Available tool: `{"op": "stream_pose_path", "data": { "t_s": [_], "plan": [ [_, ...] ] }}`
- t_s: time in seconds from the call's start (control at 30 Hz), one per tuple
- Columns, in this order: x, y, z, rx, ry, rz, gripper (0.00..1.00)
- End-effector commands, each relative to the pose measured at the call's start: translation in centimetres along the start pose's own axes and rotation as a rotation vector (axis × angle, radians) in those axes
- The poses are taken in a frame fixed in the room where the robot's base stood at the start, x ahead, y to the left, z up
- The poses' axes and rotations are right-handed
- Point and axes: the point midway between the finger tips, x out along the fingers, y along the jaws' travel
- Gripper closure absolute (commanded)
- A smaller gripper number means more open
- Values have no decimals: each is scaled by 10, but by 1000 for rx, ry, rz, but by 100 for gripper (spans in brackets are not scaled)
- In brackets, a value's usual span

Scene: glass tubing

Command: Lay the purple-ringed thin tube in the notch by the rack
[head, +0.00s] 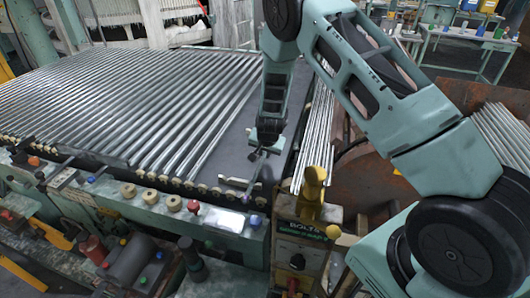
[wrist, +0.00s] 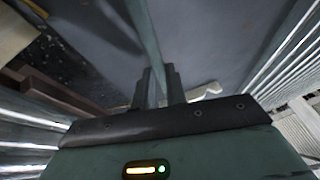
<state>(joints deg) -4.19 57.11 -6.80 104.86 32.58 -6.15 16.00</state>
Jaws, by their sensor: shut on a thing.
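My gripper (head: 264,147) is over the grey strip at the right end of the rack (head: 130,110) of long glass tubes. In the wrist view its two dark fingers (wrist: 158,85) are closed on a thin tube (wrist: 150,35), which runs up the picture away from them. In the head view the tube (head: 254,170) slants down from the fingers toward the front edge. A small pale bracket (head: 234,183), perhaps the notch, lies at the front edge, close to the tube's lower end. I cannot tell whether they touch.
Beige rollers (head: 174,203) and knobs line the front rail. A yellow fitting (head: 313,185) on a box stands right of the strip, beside a bundle of thin rods (head: 318,130). The grey strip (head: 228,150) is mostly bare.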

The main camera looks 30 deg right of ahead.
Motion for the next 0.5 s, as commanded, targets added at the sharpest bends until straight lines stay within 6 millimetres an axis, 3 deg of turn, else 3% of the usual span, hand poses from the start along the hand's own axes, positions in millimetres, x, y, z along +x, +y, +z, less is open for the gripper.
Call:
{"op": "stream_pose_path", "data": {
  "t_s": [0.03, 0.07, 0.13, 0.5],
  "plan": [
    [3, 1, 1, 0, 0, 0, 100],
    [2, 0, 1, 0, 0, 0, 84],
    [1, 0, 1, 0, 0, 0, 65],
    [-3, -1, -1, 0, 0, 0, 65]
  ]
}}
